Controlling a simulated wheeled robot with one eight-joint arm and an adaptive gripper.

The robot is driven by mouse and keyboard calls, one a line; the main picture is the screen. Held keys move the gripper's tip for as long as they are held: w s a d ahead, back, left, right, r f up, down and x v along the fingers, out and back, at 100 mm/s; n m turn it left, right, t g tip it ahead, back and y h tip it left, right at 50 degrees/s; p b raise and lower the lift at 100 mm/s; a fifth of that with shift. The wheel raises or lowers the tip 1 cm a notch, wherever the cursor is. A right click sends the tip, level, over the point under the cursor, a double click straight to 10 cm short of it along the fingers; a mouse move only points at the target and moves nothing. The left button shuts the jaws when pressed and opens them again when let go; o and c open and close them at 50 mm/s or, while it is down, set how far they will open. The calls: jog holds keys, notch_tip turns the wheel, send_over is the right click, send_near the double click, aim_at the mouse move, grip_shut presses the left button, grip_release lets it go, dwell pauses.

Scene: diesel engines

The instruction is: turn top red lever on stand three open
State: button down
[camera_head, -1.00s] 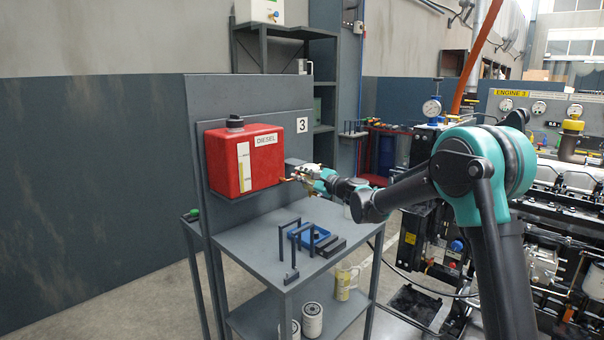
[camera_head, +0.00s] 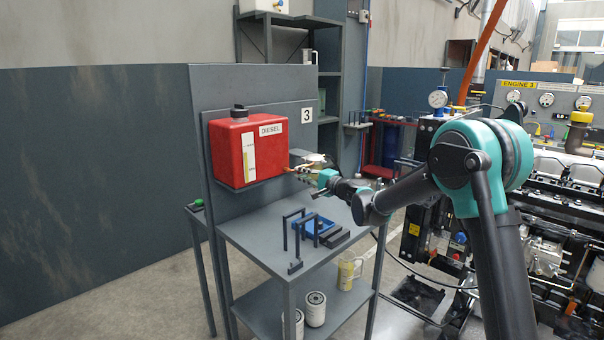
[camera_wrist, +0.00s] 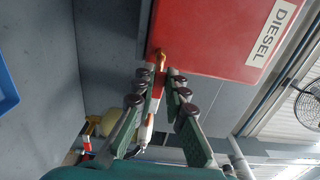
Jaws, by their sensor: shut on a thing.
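The stand marked 3 (camera_head: 306,116) carries a red diesel tank (camera_head: 236,152) on its back panel. In the wrist view the tank (camera_wrist: 210,38) fills the top, with a brass fitting (camera_wrist: 160,60) at its lower edge. A red lever (camera_wrist: 157,82) shows just below that fitting, between my fingers. My gripper (camera_wrist: 163,85) is shut on the red lever, its fingers on either side. In the head view my gripper (camera_head: 312,177) is at the tank's lower right corner. The lever's exact angle is too small to tell in the head view.
The stand's table (camera_head: 258,229) holds dark brackets and a blue tray (camera_head: 322,226) below my gripper. White filters (camera_head: 315,308) and a jug (camera_head: 347,272) stand on the lower shelf. An engine (camera_head: 560,220) is at the right.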

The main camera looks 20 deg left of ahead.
jog(key=shift+f+n, duration=0.15)
jog(key=shift+n, duration=0.15)
jog(key=c, duration=1.5)
grip_release()
jog(key=shift+c, duration=0.2)
jog(key=v, duration=1.2)
jog(key=shift+s+d, duration=0.1)
jog(key=s+d+f+n+g+h, duration=0.1)
jog(key=s+d+f+h, duration=0.4)
jog(key=d, duration=1.1)
jog(key=s+d+f+n+h, duration=0.1)
jog(key=s+d+f+h, duration=0.5)
jog(key=s+d+f, duration=0.5)
jog(key=s+d+f+n+g+h, duration=0.1)
jog(key=s+d+f+h, duration=0.4)
jog(key=s+d, duration=0.9)
jog(key=d+f+n, duration=0.1)
jog(key=d+f, duration=0.2)
jog(key=d, duration=0.3)
jog(key=shift+d+f+g+h, duration=0.2)
jog(key=shift+d+g+h, duration=0.1)
jog(key=shift+d, duration=0.1)
